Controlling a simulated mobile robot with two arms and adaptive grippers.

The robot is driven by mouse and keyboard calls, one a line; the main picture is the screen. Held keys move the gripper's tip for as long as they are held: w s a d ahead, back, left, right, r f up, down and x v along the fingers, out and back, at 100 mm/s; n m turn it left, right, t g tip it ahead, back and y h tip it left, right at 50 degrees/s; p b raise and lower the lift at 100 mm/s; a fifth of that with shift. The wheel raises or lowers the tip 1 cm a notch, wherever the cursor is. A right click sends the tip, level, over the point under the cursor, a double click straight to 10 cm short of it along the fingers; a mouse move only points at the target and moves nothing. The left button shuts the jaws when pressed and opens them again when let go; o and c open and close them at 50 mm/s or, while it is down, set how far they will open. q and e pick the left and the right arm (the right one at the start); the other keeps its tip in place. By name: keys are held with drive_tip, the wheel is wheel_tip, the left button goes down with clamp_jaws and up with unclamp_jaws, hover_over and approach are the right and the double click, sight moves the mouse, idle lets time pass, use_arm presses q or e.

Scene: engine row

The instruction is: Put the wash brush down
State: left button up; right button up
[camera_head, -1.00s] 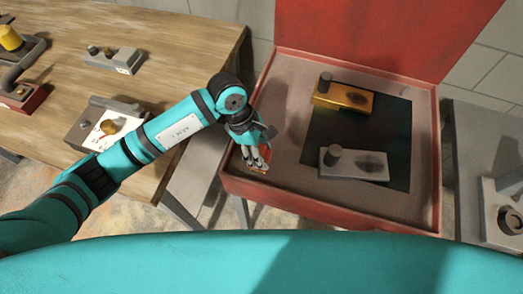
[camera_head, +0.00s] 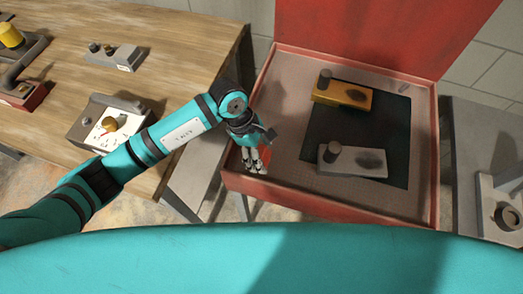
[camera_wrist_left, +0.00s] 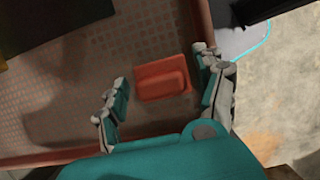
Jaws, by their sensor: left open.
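The wash brush (camera_wrist_left: 163,80) is an orange-red block with a raised grip. In the left wrist view it lies on the perforated floor of the red wash basin (camera_head: 330,212), between my spread fingers and apart from both. In the head view only a bit of its red (camera_head: 265,154) shows beside my fingers, in the basin's near left corner. My left gripper (camera_head: 254,166) is open above the brush, pointing down. My right gripper is not in view.
A yellow part (camera_head: 343,94) and a grey part (camera_head: 353,161) stand on a dark mat (camera_head: 395,125) in the basin. The basin's raised red lid (camera_head: 385,35) stands behind. A wooden table (camera_head: 190,50) with engine parts is at left, a grey bench (camera_head: 475,135) at right.

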use_arm(q)
drive_tip(key=b+v, duration=0.4)
drive_tip(key=v, duration=0.8)
drive_tip(key=shift+r, duration=0.15)
